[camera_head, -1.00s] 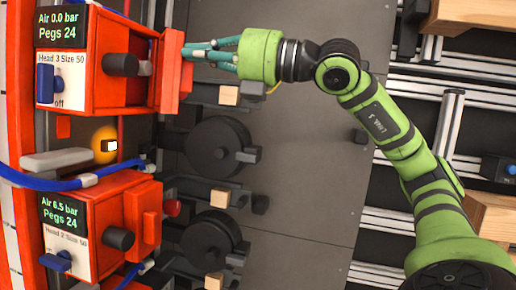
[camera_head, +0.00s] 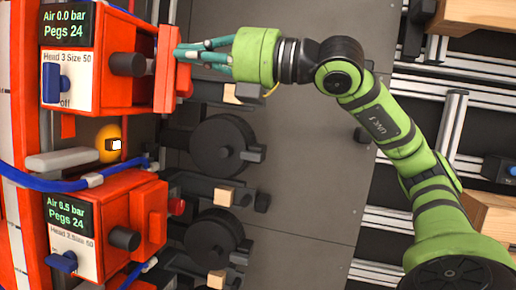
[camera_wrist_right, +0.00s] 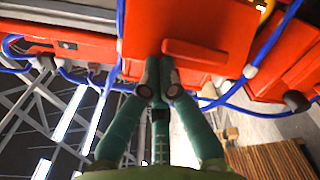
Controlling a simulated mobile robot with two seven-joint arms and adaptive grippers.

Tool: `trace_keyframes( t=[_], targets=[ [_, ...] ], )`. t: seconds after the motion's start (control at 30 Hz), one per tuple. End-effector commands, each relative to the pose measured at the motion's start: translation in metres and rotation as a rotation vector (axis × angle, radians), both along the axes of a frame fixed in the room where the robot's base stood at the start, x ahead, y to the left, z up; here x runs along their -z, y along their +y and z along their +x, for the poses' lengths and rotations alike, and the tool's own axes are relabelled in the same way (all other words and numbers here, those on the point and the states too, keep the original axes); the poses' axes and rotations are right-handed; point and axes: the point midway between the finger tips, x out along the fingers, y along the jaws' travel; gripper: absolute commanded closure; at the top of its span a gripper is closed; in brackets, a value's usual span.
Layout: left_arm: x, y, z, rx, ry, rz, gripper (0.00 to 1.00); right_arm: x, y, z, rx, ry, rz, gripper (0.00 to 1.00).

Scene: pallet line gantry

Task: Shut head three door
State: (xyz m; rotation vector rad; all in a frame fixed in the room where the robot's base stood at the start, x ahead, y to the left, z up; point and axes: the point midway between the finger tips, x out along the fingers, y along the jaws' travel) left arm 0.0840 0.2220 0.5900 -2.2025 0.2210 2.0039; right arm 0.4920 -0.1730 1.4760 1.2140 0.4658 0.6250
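The head three unit (camera_head: 122,22) is the upper red box at the left of the head view, with a display reading Air 0.0 bar, Pegs 24. Nothing shows between the fingertips. My left gripper is not in view.
The head two unit (camera_head: 110,195), a red box reading 6.5 bar, sits below. A lit amber lamp (camera_head: 108,150), grey bar (camera_head: 62,160) and blue hose (camera_head: 50,185) lie between the units. Dark round discs (camera_head: 222,146) stand to the right.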

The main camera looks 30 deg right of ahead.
Motion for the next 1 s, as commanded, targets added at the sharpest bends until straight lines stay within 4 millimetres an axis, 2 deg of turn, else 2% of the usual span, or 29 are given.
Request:
trace_keyframes(
  t=[0.7, 1.0],
  targets=[
    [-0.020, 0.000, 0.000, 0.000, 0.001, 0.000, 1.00, 0.001, 0.021, 0.029, 0.009, 0.006, -0.003, 1.00],
    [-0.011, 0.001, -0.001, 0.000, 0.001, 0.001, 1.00, 0.005, 0.014, 0.024, 0.014, 0.007, -0.005, 1.00]
  ],
)
